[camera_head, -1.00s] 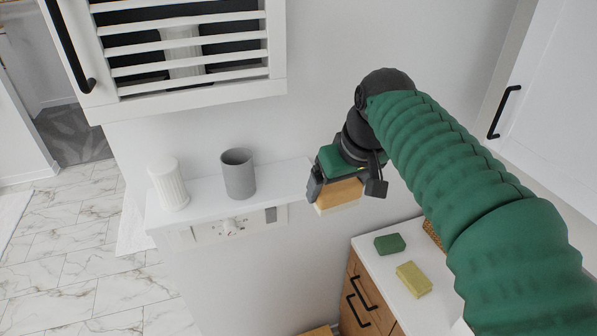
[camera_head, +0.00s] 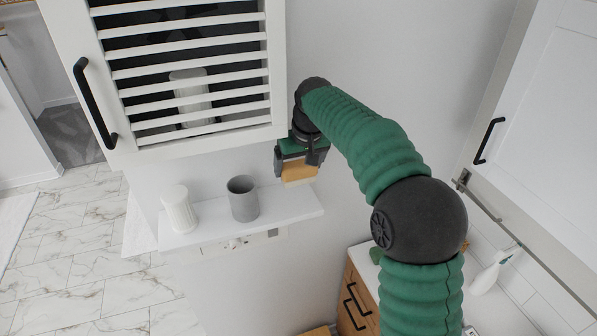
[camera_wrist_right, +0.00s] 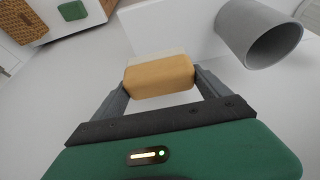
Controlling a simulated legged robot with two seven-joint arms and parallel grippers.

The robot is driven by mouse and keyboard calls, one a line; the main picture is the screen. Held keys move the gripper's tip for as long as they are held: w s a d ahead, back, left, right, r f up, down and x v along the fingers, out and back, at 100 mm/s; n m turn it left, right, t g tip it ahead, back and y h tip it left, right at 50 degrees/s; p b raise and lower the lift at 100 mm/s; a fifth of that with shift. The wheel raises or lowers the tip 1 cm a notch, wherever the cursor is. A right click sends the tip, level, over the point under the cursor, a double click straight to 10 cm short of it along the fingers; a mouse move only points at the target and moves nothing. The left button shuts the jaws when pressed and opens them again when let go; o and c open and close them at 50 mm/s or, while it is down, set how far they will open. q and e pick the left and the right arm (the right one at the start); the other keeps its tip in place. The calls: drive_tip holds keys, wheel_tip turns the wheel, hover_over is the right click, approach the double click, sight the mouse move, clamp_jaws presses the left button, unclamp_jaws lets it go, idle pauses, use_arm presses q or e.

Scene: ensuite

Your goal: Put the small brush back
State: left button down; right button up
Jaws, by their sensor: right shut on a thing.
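The small brush (camera_head: 299,173) has a tan wooden body with a pale bristle side. My right gripper (camera_head: 300,160) is shut on it and holds it above the right part of the white wall shelf (camera_head: 290,212). In the right wrist view the brush (camera_wrist_right: 160,75) sits between both fingers of the gripper (camera_wrist_right: 160,84), its pale side facing away from the palm. The brush looks apart from the shelf, but the exact gap is hard to tell. My left gripper is not in view.
A grey cup (camera_head: 243,200) and a white ribbed cup (camera_head: 179,210) stand on the shelf, left of the brush. A slatted white cabinet (camera_head: 200,140) hangs close above. The shelf's right end is bare. A wooden drawer unit (camera_head: 357,300) stands lower right.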

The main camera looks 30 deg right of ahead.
sight(300, 181)
wheel_tip(300, 181, down, 5)
drive_tip(key=shift+r+p, duration=0.1)
drive_tip(key=shift+p, duration=1.1)
drive_tip(key=shift+w+d+f, duration=0.1)
drive_tip(key=shift+d+f, duration=0.1)
drive_tip(key=shift+f, duration=0.4)
drive_tip(key=o, duration=1.3)
drive_tip(key=shift+o, duration=0.7)
drive_tip(key=shift+r, duration=0.25)
drive_tip(key=b+v, duration=0.2)
drive_tip(key=v, duration=0.5)
drive_tip(key=shift+a+r+b, duration=0.1)
drive_tip(key=shift+b, duration=0.2)
